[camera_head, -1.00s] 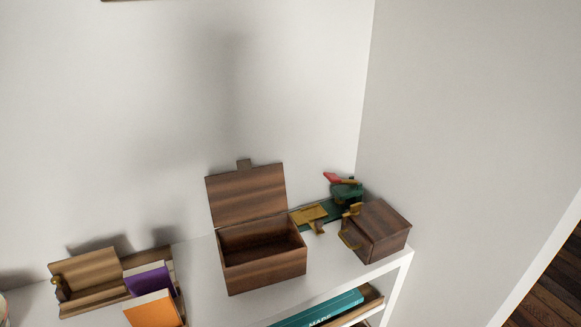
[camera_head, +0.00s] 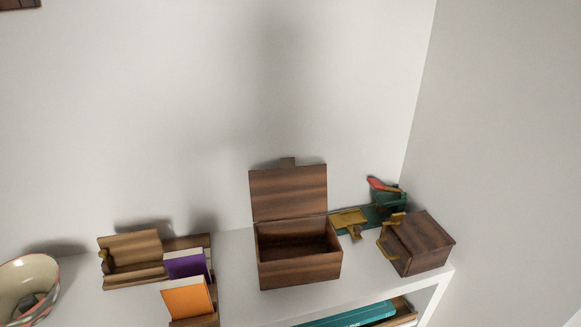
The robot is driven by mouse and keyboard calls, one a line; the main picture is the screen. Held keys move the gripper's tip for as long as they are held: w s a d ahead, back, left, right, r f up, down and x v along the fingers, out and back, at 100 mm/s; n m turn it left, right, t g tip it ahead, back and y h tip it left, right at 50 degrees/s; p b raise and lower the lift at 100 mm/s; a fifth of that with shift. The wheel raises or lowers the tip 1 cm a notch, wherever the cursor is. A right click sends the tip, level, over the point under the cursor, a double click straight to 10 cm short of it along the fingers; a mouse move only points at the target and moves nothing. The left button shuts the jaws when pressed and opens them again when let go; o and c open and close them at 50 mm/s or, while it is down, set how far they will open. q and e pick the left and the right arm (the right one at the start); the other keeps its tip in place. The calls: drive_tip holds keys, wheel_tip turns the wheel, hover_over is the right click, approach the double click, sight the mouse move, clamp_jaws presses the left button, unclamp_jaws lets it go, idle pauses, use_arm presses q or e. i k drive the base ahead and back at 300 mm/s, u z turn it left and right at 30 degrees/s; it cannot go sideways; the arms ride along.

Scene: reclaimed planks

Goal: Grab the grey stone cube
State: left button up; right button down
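Neither of my grippers is in view.
A closed wooden box (camera_head: 421,240) with brass fittings stands at the right end of the white shelf (camera_head: 232,275). Beside it is a green and brass object with a red part (camera_head: 386,196). An orange book (camera_head: 187,298), a purple book (camera_head: 186,264) and a wooden holder (camera_head: 132,250) are left of centre.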

sight(25, 304)
drive_tip(key=u, duration=1.75)
drive_tip(key=k, duration=1.15)
drive_tip(key=u, duration=1.3)
drive_tip(key=i, duration=1.95)
drive_tip(key=z, duration=1.3)
drive_tip(key=i, duration=0.9)
drive_tip(key=z, duration=0.2)
